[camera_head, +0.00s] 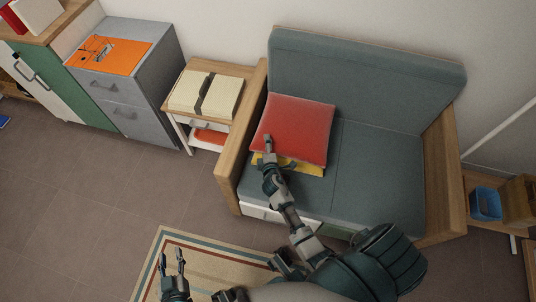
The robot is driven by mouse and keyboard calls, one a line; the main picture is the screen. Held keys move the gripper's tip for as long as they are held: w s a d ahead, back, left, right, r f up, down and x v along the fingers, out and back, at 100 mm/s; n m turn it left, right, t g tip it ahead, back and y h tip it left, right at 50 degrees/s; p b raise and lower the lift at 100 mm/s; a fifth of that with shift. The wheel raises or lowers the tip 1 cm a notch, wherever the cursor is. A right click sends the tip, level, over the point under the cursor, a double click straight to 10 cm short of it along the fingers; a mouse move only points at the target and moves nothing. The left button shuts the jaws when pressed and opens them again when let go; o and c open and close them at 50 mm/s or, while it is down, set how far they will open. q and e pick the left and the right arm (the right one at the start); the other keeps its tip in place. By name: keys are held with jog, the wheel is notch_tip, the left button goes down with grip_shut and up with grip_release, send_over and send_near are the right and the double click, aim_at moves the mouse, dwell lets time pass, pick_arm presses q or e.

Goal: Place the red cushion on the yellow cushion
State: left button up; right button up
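The red cushion (298,124) lies on the left part of the grey sofa seat, tilted toward the armrest. The yellow cushion (305,168) is under it; only a strip shows along the front edge, and the rest is hidden. My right gripper (268,145) is at the front left edge of the red cushion, with a finger over its top. The other finger is not clear, so I cannot tell whether it grips the cushion. My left gripper (173,264) is open and empty, low over the rug, well away from the cushions.
The sofa (385,165) has wooden armrests and a clear right seat. A side table (238,105) with an open book (222,98) stands left of it, beside a grey drawer cabinet (135,98). A striped rug (205,250) lies in front. A blue bin (486,203) is at right.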

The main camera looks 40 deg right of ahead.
pick_arm(q)
jog(key=s+a+f+g+y+p, duration=0.1)
jog(key=s+a+f+g, duration=0.1)
jog(key=s+f+g, duration=0.2)
jog(key=shift+s+a+p, duration=0.2)
jog(key=shift+s+p, duration=0.1)
jog(key=shift+p, duration=0.1)
pick_arm(e)
jog(key=s+a+r+m+g+y, duration=0.1)
jog(key=s+a+r+m+y, duration=0.1)
jog(key=s+a, duration=0.3)
jog(key=s+a+r+m+g+y, duration=0.1)
jog(key=s+a+r+m+y, duration=0.2)
jog(key=s, duration=0.9)
jog(key=s+a+r+m+g+y, duration=0.2)
jog(key=s+a+r+m+y, duration=0.1)
jog(key=s+a, duration=0.5)
jog(key=shift+s+a+m, duration=0.15)
jog(key=shift+s+m, duration=0.3)
jog(key=shift+m, duration=0.25)
pick_arm(q)
jog(key=shift+d, duration=0.1)
